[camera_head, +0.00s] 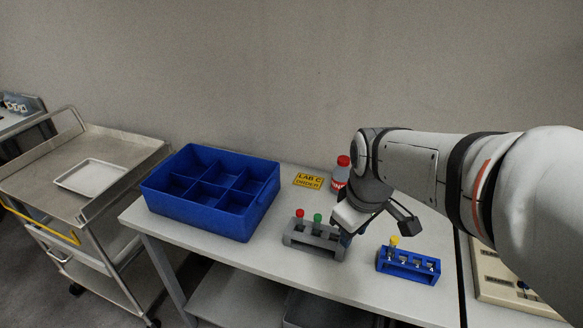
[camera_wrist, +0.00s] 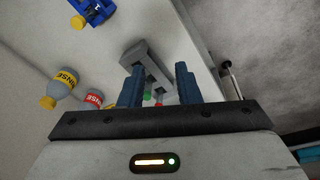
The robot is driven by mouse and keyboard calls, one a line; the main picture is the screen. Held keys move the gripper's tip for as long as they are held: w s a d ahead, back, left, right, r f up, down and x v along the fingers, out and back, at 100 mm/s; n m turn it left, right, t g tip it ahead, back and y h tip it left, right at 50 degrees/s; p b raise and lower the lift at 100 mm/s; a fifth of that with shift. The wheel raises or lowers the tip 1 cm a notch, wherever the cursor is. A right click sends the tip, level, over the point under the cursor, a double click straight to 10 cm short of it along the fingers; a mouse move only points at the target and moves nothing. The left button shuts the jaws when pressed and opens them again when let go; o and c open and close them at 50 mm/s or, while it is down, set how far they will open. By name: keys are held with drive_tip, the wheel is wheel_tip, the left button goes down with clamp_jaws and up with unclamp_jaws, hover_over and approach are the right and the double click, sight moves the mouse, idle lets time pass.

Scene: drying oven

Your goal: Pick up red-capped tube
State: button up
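The red-capped tube (camera_head: 300,213) stands upright at the left end of a grey rack (camera_head: 300,242), left of a green-capped tube (camera_head: 317,219). My gripper (camera_head: 346,238) points down by the rack's right end, to the right of both tubes; the arm partly hides it. In the wrist view my gripper (camera_wrist: 160,85) has its two blue fingers wide apart, with nothing held. The rack (camera_wrist: 150,66) shows beyond and between the fingers. A small green cap (camera_wrist: 147,95) and a small red spot (camera_wrist: 159,104) also show between them, partly hidden by the gripper body.
A blue divided bin (camera_head: 205,220) stands left of the rack. A blue rack (camera_head: 408,270) with a yellow-capped tube (camera_head: 394,242) is at the right. A red-capped bottle (camera_head: 341,177) and a yellow "LAB C ORDER" sign (camera_head: 309,181) are behind. A yellow-capped bottle (camera_wrist: 64,83) shows in the wrist view.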

drive_tip(key=w+a+n+g+p, duration=0.1)
drive_tip(key=w+a+n, duration=0.3)
drive_tip(key=w+n, duration=0.45)
drive_tip(key=n+g+p, duration=0.1)
drive_tip(key=n, duration=1)
hover_over(300, 211)
drive_tip(key=f, duration=0.5)
drive_tip(key=shift+s+d+f, duration=0.1)
drive_tip(key=shift+s+d, duration=0.25)
drive_tip(key=shift+d, duration=0.05)
drive_tip(key=shift+w+a+f+n, duration=0.15)
drive_tip(key=shift+w+f+n, duration=0.05)
drive_tip(key=shift+f+n, duration=0.05)
drive_tip(key=shift+f, duration=0.35)
drive_tip(key=f+p, duration=0.1)
drive_tip(key=f, duration=0.2)
drive_tip(key=f+p, duration=0.1)
drive_tip(key=f, duration=0.3)
drive_tip(key=shift+w+a, duration=0.15)
drive_tip(key=shift+a, duration=0.05)
clamp_jaws()
